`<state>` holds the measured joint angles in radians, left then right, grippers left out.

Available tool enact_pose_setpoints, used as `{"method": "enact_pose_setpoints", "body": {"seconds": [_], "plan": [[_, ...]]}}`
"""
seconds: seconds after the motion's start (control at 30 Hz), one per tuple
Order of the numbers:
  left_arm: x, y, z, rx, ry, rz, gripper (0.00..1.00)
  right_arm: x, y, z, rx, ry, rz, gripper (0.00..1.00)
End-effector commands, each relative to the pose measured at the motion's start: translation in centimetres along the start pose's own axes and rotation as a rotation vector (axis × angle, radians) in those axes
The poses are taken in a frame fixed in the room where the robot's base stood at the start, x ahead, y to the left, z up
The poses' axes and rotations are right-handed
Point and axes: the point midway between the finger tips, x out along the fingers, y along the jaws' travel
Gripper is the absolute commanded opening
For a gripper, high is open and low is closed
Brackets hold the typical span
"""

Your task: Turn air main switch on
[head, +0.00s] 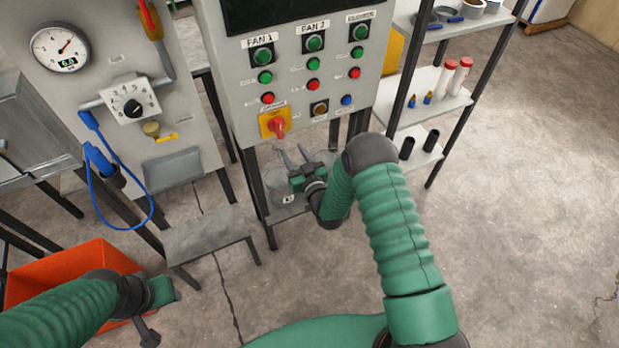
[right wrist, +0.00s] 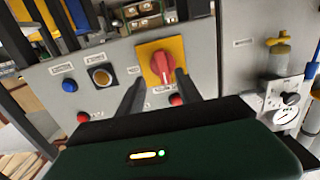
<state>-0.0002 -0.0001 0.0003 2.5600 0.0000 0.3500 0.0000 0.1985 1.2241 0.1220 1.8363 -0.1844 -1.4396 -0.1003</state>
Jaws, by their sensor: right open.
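A red rotary switch (head: 277,125) on a yellow plate sits at the lower left of the grey control panel (head: 235,85). Its label is too small to read. In the right wrist view the red knob (right wrist: 162,68) faces me, its grip roughly upright and slightly tilted. My right gripper (head: 294,154) is open and empty, just below the switch in the head view. In the right wrist view its two dark fingers (right wrist: 160,80) point at the panel on either side of the knob, with no clear contact. My left gripper (head: 158,300) is low at the left, and its fingers are unclear.
Green, red and blue buttons (head: 347,100) lie close around the switch. A shelf (head: 440,95) with bottles stands right. A gauge panel (head: 150,60), a grey bench (head: 208,235) and an orange crate (head: 85,258) are left. Open floor lies right.

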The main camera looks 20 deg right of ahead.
Motion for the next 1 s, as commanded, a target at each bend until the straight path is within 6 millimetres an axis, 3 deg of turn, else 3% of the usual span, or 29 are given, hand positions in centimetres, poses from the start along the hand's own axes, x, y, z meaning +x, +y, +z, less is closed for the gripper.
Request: {"method": "enact_pose_setpoints", "body": {"seconds": [1.0], "plan": [[-1.9,0.0,-0.5,0.0,0.0,0.0,0.36,-8.6,0.1,0.2,0.0,-0.003,0.001,0.42]]}}
